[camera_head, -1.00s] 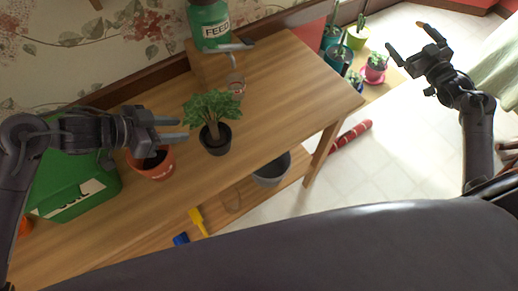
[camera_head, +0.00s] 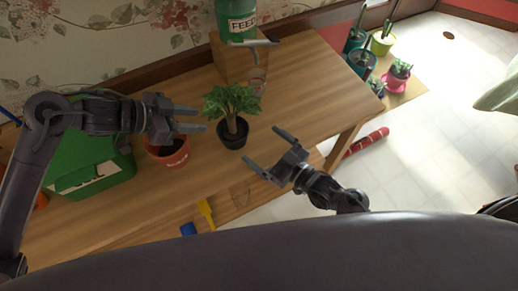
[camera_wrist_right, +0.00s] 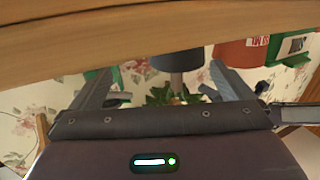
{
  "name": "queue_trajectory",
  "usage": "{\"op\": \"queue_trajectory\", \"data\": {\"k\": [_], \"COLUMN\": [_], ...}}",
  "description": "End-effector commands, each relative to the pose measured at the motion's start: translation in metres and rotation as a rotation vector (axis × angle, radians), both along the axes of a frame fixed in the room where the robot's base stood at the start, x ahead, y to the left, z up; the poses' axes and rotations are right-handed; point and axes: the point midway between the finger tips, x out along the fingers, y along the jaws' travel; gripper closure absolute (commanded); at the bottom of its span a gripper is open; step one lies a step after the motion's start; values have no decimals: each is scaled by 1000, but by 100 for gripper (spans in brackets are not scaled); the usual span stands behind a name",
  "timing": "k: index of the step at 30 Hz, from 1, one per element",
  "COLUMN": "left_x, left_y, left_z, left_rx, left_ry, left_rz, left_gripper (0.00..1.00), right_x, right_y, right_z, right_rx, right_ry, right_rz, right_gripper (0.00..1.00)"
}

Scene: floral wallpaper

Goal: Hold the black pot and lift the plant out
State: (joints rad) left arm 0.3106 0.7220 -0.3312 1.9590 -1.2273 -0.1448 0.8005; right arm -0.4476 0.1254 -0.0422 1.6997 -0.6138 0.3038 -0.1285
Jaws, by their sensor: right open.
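The leafy green plant (camera_head: 232,101) stands upright in the small black pot (camera_head: 233,136) on the wooden table, its stem in the pot. My left gripper (camera_head: 204,119) is open and empty, just left of the black pot and above an orange pot. My right gripper (camera_head: 260,143) is open and empty, to the right of and nearer than the black pot, apart from it. In the right wrist view the scene is upside down; the black pot (camera_wrist_right: 170,63) and the plant's leaves (camera_wrist_right: 164,95) show between the open fingers.
The orange pot (camera_head: 170,155) and a green box (camera_head: 85,165) stand left on the table (camera_head: 300,75). Other potted plants (camera_head: 400,70) stand at the far right.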

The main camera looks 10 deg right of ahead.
Motion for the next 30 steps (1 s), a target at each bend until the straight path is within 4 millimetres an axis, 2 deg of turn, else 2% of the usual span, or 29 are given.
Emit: {"op": "queue_trajectory", "data": {"k": [3,7,18,24,30], "left_x": [0,0,0,0,0], "left_y": [0,0,0,0,0], "left_z": [0,0,0,0,0], "left_rx": [0,0,0,0,0], "left_ry": [0,0,0,0,0], "left_rz": [0,0,0,0,0], "left_gripper": [64,64,64,64,64], "right_x": [-7,-3,39,49,50], "right_y": [18,29,63,72,72], "right_z": [4,6,6,5,5], "right_rx": [23,32,32,29,28], "right_ry": [-1,-2,-2,-1,0], "right_rz": [14,18,19,19,19], "right_gripper": [0,0,0,0,0]}}
